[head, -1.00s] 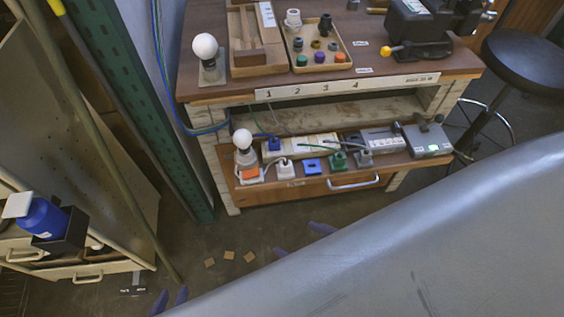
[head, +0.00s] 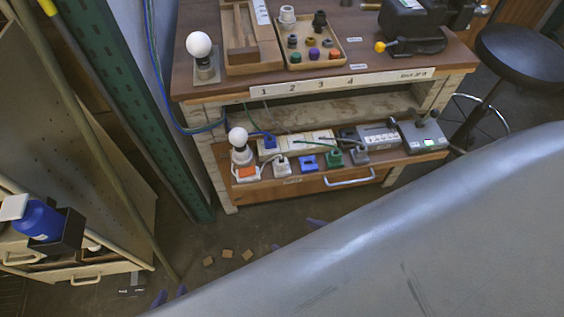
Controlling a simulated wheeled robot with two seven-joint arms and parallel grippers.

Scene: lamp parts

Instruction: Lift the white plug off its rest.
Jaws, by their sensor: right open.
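The white plug (head: 282,163) sits upright in its rest on the front of the workbench's lower shelf, between an orange switch and a blue block. A cord seems to run from it; the exact contact with the rest is too small to tell. My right gripper (head: 297,235) shows only as two dark purple fingertips past the edge of a grey surface. They are apart, empty, and well below the shelf front in the picture. My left gripper (head: 170,295) shows two similar fingertips at the bottom edge, with a gap between them and nothing held.
A lamp bulb (head: 239,138) and an orange switch (head: 246,173) stand left of the plug. A blue block (head: 308,163) and green block (head: 334,157) stand right. A power strip (head: 305,143) lies behind. The shelf's drawer handle (head: 349,179) sticks out.

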